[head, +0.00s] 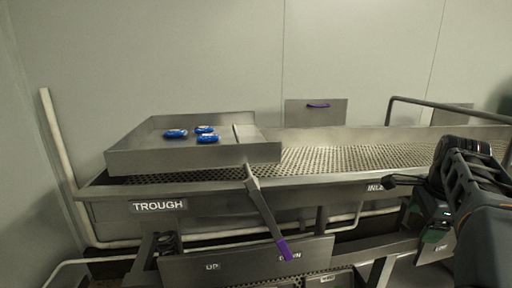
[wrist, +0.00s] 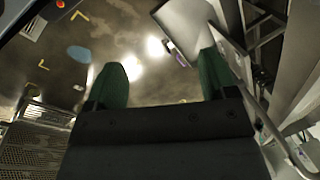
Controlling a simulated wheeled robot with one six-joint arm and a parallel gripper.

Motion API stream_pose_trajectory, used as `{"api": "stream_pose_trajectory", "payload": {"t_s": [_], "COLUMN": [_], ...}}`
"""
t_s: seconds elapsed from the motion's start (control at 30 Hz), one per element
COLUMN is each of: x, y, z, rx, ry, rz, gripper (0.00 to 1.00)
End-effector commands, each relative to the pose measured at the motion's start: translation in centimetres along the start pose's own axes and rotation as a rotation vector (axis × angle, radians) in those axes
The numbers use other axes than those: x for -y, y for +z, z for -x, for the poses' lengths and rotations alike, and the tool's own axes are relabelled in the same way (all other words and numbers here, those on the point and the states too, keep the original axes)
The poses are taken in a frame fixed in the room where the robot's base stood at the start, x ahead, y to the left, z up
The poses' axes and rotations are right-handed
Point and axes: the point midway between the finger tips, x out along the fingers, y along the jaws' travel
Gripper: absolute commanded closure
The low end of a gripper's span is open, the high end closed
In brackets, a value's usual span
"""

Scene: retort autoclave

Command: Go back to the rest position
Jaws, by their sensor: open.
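My gripper (wrist: 162,75) shows in the wrist view with its two green fingers wide apart and nothing between them. In the head view my dark arm is at the right edge, in front of the right end of the steel trough (head: 115,191). Small green parts of my gripper seem to show low on it, but the fingertips are hard to make out there. My gripper is apart from the tray and the lever.
A steel tray (head: 190,158) with several blue packs (head: 208,138) sits over the trough's left end. A lever (head: 262,205) with a purple grip slants down in front, by a plate marked UP. A perforated bed (head: 350,158) runs right. A rail (head: 440,108) stands behind.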

Motion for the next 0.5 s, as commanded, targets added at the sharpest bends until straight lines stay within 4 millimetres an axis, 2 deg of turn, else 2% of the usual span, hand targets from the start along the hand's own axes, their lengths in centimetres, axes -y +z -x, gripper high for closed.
{"api": "stream_pose_trajectory", "payload": {"t_s": [0.03, 0.17, 0.3, 0.4, 0.5], "x": [-0.8, -3.3, -7.6, -11.2, -14.7], "y": [1.2, 4.8, 9.6, 12.7, 15.1], "z": [-1.4, -4.8, -8.5, -10.7, -12.2], "rx": [-0.003, -0.021, -0.04, -0.047, -0.042], "ry": [-0.003, -0.025, -0.05, -0.069, -0.088], "rz": [0.172, 0.677, 1.217, 1.512, 1.682], "gripper": [0.22, 0.22, 0.22, 0.22, 0.22]}}
